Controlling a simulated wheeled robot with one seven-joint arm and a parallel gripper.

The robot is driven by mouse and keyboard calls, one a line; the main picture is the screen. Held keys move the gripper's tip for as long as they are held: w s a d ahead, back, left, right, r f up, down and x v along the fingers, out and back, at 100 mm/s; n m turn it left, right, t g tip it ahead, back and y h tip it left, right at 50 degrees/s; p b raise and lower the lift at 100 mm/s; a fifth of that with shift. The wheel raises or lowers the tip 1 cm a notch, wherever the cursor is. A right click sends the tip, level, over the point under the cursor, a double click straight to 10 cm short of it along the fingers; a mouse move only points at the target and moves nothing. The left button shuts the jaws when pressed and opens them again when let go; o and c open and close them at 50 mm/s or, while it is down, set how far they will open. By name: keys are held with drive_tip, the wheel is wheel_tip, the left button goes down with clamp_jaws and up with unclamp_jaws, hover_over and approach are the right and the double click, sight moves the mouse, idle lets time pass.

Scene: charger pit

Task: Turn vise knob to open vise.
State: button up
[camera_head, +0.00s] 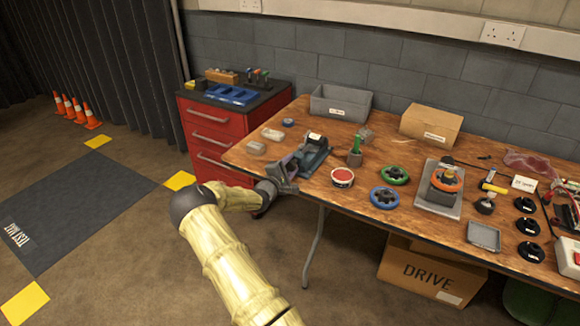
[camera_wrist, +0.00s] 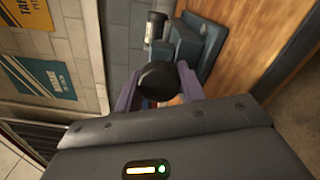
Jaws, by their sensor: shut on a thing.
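The blue-grey vise (camera_head: 314,152) stands near the front left part of the wooden table, and it also shows in the wrist view (camera_wrist: 205,45). The round black vise knob (camera_wrist: 158,82) sits between the purple fingers of my gripper (camera_wrist: 158,88). The fingers are shut on the knob, one on each side. In the head view my gripper (camera_head: 285,170) reaches the vise's front end from the left, and the knob is hidden there. How far the vise jaws stand apart is hard to tell; a light cylindrical item (camera_head: 315,138) with a dark band shows at the jaws.
A red and white round tin (camera_head: 342,177), a green valve wheel (camera_head: 395,174) and a blue valve wheel (camera_head: 384,197) lie to the right. A small clear box (camera_head: 256,147) lies left of the vise. A red drawer cabinet (camera_head: 215,135) stands beyond the table's left end.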

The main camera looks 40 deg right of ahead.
drive_tip(key=shift+s+f+n, duration=0.1)
drive_tip(key=shift+f+n, duration=0.15)
drive_tip(key=shift+n, duration=0.35)
drive_tip(key=o, duration=0.9)
drive_tip(key=shift+o, duration=0.3)
drive_tip(key=shift+r, duration=0.1)
drive_tip(key=shift+a, duration=0.1)
drive_tip(key=v, duration=1.7)
drive_tip(key=shift+a, duration=0.1)
